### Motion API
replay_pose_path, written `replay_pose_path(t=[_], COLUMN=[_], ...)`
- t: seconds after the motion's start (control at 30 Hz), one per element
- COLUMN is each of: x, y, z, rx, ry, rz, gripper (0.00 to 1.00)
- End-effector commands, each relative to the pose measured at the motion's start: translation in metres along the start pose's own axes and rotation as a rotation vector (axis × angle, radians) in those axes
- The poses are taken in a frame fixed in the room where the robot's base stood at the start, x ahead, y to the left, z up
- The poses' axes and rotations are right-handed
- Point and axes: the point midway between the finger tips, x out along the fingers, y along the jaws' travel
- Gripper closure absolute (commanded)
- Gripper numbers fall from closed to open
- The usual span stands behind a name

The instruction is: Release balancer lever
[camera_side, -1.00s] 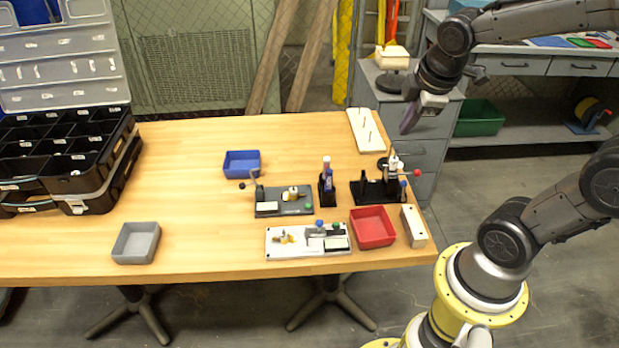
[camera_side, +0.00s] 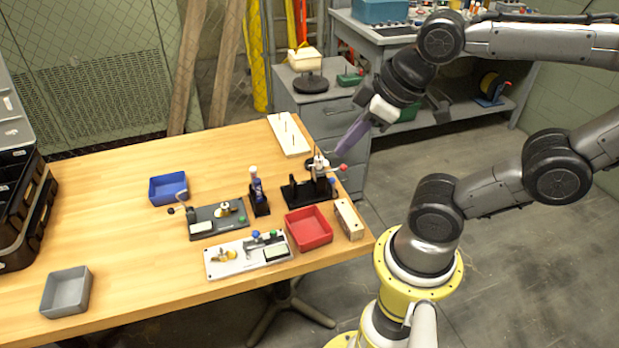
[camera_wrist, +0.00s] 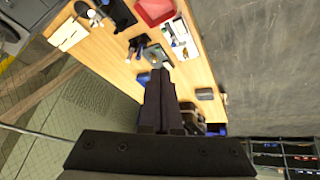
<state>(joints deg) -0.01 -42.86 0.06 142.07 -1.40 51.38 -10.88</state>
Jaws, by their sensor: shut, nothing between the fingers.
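A black-based fixture (camera_side: 300,192) with a pale upright part stands at the table's right end. Its lever ends in a red knob (camera_side: 343,168). Nothing is labelled, so I cannot confirm that this is the balancer lever. My gripper (camera_side: 341,151) is shut and empty, its purple-grey fingers pointing down and left, just above the red knob in the side picture. In the wrist view, the shut fingers (camera_wrist: 160,76) point towards the table, and the black fixture (camera_wrist: 120,12) is at the top left, apart from them. I see no contact with the lever.
A dark plate (camera_side: 233,226) with a black-knobbed lever and a white plate (camera_side: 222,268) with blue and green knobs lie left. A bottle stand (camera_side: 259,205), red bin (camera_side: 309,228), wooden block (camera_side: 348,220) and pegged board (camera_side: 289,135) surround the fixture. The table's left middle is clear.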

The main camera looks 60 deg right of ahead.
Motion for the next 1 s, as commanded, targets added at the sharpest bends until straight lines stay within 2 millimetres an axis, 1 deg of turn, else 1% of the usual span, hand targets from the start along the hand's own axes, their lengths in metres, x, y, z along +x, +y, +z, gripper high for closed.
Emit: replay_pose_path(t=[0.13, 0.27, 0.37, 0.47, 0.53, 0.67, 0.7, 0.8, 0.9, 1.0], x=[0.006, 0.02, 0.037, 0.061, 0.081, 0.121, 0.132, 0.158, 0.177, 0.186], y=[0.015, 0.029, 0.042, 0.056, 0.066, 0.083, 0.087, 0.096, 0.099, 0.1], z=[-0.021, -0.037, -0.048, -0.059, -0.063, -0.064, -0.062, -0.055, -0.046, -0.037], rx=[-0.223, -0.389, -0.508, -0.628, -0.702, -0.803, -0.82, -0.83, -0.82, -0.808], ry=[-0.047, -0.121, -0.193, -0.279, -0.342, -0.456, -0.487, -0.554, -0.604, -0.634], rz=[0.031, 0.038, 0.031, 0.007, -0.019, -0.083, -0.103, -0.149, -0.185, -0.211], gripper=[1.0, 1.0, 1.0, 1.0, 1.0, 1.0, 1.0, 1.0, 1.0, 1.0])
